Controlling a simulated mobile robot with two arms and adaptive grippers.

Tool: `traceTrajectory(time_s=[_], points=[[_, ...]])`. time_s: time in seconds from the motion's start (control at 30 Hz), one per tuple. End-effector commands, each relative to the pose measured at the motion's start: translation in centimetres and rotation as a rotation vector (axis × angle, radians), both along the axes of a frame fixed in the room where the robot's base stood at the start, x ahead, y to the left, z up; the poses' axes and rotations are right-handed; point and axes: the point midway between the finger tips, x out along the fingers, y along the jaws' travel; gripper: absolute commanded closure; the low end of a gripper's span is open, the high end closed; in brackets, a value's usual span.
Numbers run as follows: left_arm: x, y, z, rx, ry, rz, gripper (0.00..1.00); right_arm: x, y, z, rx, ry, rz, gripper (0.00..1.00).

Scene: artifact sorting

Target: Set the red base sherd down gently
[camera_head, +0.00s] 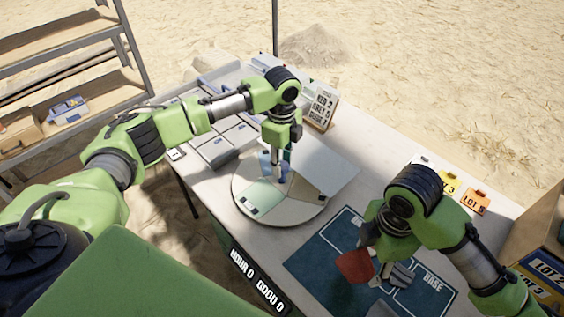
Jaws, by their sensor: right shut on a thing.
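The red base sherd (354,267) is at my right gripper (378,272), which is shut on it. The sherd is over the dark blue mat (325,244) with white outlines and the word BASE. Whether the sherd touches the mat I cannot tell; my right arm hides part of the mat. My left gripper (278,172) points down over the round sectioned disc (306,203). A small blue thing (266,165) shows beside its fingers. The fingers are too small to tell whether they are open or shut.
A sign with several lines of lettering (321,107) stands at the table's back edge. Compartment trays (222,141) lie on the left of the table. Yellow and orange lot tags (475,201) and a lot box (545,265) are at the right. A shelf (70,80) stands back left.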

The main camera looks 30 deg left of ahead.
Motion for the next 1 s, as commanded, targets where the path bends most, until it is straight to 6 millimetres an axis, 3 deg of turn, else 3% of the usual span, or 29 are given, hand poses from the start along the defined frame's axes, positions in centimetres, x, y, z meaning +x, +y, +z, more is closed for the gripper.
traceTrajectory(time_s=[0.33,0.63,0.67,0.7,0.73,1.0], points=[[0.0,-0.1,0.5,-0.002,0.003,0.103,1.0,0.0,0.0,2.7,0.0,0.0,0.0,0.7],[0.0,0.0,0.1,-0.001,0.0,0.123,1.0,0.0,0.0,2.5,0.0,0.0,0.0,0.7],[0.0,0.0,0.1,-0.001,0.0,0.123,0.69,0.0,0.0,2.5,0.0,0.0,0.0,0.7],[0.0,0.0,0.1,-0.001,0.0,0.123,0.59,0.0,0.0,2.5,0.0,0.0,0.0,0.7],[0.0,0.0,0.1,-0.001,0.0,0.123,0.55,0.0,0.0,2.5,0.0,0.0,0.0,0.7],[0.0,0.0,0.0,-0.001,0.0,0.121,0.55,0.0,0.0,2.5,0.0,0.0,0.0,0.7]])
